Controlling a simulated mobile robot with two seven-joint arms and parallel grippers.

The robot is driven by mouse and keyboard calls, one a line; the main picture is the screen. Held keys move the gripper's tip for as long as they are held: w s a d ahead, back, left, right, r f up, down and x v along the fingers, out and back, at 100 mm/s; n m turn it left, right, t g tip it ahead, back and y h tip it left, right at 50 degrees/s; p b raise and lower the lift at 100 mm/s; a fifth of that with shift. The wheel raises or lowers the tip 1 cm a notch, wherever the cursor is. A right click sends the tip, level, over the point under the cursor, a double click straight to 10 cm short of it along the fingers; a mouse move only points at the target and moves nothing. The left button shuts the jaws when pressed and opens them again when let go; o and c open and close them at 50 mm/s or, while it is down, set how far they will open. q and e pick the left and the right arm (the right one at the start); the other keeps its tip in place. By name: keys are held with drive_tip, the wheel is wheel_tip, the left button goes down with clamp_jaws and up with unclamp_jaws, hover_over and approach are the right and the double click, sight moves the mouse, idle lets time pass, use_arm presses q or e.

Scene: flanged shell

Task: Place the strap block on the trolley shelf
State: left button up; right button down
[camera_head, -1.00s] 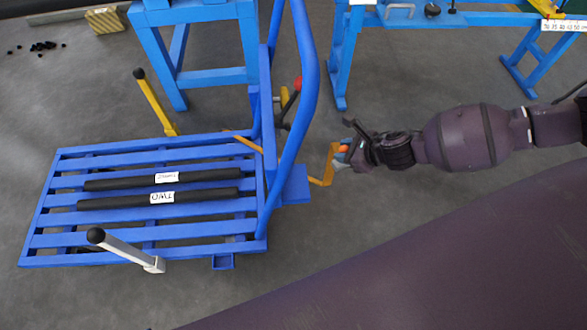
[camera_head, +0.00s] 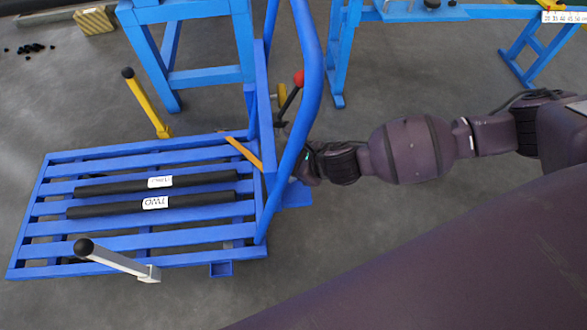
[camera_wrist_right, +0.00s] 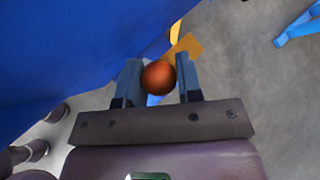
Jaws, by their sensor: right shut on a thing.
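In the right wrist view an orange-red ball knob (camera_wrist_right: 158,77) sits between the two fingers of my right gripper (camera_wrist_right: 160,82), which is shut on it. A yellow strap piece (camera_wrist_right: 187,45) shows just beyond the knob; I take the two as the strap block. In the head view a yellow strip (camera_head: 244,153) slants over the trolley's handle end, probably part of the same block. The blue slatted trolley shelf (camera_head: 120,258) lies to its left. The right fingertips are hidden behind the trolley's handle in the head view. My left gripper is not in view.
Two black bars (camera_head: 105,208) with white labels lie on the slats. A yellow post (camera_head: 147,103) and a white post (camera_head: 118,261) stand at the trolley's sides. The curved blue handle (camera_head: 299,125) rises beside my right wrist, near a red-knobbed lever (camera_head: 292,92).

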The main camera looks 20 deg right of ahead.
drive_tip(key=f, duration=0.1)
drive_tip(key=f+b, duration=0.1)
drive_tip(key=f, duration=0.2)
drive_tip(key=shift+s, duration=0.25)
drive_tip(key=shift+w+a+f+b, duration=0.1)
drive_tip(key=shift+w+a+b, duration=0.05)
drive_tip(key=shift+w+b, duration=0.2)
drive_tip(key=c, duration=1.1)
unclamp_jaws()
drive_tip(key=shift+s+f, duration=0.1)
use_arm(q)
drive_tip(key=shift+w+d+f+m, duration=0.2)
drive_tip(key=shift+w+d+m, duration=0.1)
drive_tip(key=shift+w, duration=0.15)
